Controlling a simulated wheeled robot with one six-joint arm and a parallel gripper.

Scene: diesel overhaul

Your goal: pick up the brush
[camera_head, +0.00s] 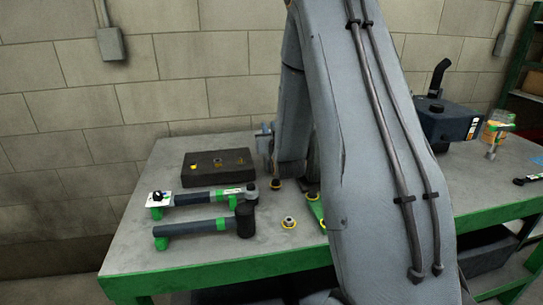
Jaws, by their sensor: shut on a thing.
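I cannot make out the brush with certainty. My own arm fills the middle of the view and hides part of the bench. My gripper's fingertips do not show; they are hidden behind the arm or out of view. A green piece (316,207) shows partly at the arm's left edge on the bench; I cannot tell what it is.
The grey bench (150,250) has a green front edge. On it are a dark block (217,168), a ratchet-like tool (215,195), a black-headed mallet (200,227) and small ringed parts (289,222). A dark housing (446,121) and an orange-labelled container (490,131) stand at the right.

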